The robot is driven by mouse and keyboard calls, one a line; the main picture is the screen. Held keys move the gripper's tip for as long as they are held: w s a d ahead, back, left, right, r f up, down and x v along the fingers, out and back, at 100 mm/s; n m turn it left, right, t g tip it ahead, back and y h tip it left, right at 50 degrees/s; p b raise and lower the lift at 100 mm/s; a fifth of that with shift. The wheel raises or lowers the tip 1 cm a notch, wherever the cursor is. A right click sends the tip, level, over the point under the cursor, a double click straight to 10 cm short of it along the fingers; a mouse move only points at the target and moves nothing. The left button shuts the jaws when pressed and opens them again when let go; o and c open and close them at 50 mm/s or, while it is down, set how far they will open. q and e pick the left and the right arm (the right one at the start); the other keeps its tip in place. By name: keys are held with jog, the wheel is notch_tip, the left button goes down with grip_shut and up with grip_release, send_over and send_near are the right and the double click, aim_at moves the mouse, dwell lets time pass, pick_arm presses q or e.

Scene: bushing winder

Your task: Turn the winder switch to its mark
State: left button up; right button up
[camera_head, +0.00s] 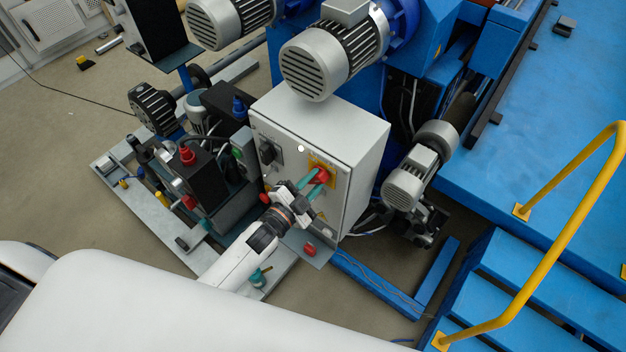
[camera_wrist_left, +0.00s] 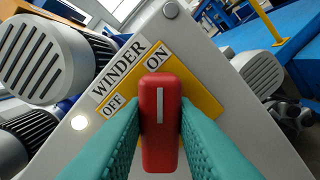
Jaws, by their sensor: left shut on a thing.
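The winder switch is a red knob with a white line, on a yellow plate marked WINDER, OFF and ON. In the head view the knob (camera_head: 321,174) is on the front of the grey cabinet (camera_head: 355,145). In the left wrist view the knob (camera_wrist_left: 160,95) stands upright in the picture, and its white line points up toward the ON mark (camera_wrist_left: 158,57). The OFF mark (camera_wrist_left: 112,103) is to its left. My left gripper (camera_head: 317,181) is shut on the knob, with its teal fingers (camera_wrist_left: 159,135) on both sides. My right gripper is not in view.
A black rotary switch (camera_head: 269,153) and a lit white lamp (camera_head: 301,148) are on the same cabinet face. A motor (camera_head: 330,60) stands above and behind the cabinet, and another motor (camera_head: 412,180) is to its right. Blue steps with a yellow handrail (camera_head: 545,235) are at the right.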

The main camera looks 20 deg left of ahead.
pick_arm(q)
jog(key=m, duration=0.2)
jog(key=m+b, duration=0.1)
jog(key=m, duration=0.1)
jog(key=shift+d+f+m, duration=0.15)
jog(key=shift+f+m, duration=0.05)
jog(key=shift+m, duration=0.1)
jog(key=m+b, duration=0.1)
jog(key=m, duration=0.3)
jog(key=shift+s+f, duration=0.1)
jog(key=shift+f, duration=0.05)
jog(key=shift+m, duration=0.3)
jog(key=o, duration=1)
jog(key=shift+s, duration=0.1)
jog(key=b+v, duration=0.1)
jog(key=v, duration=1.1)
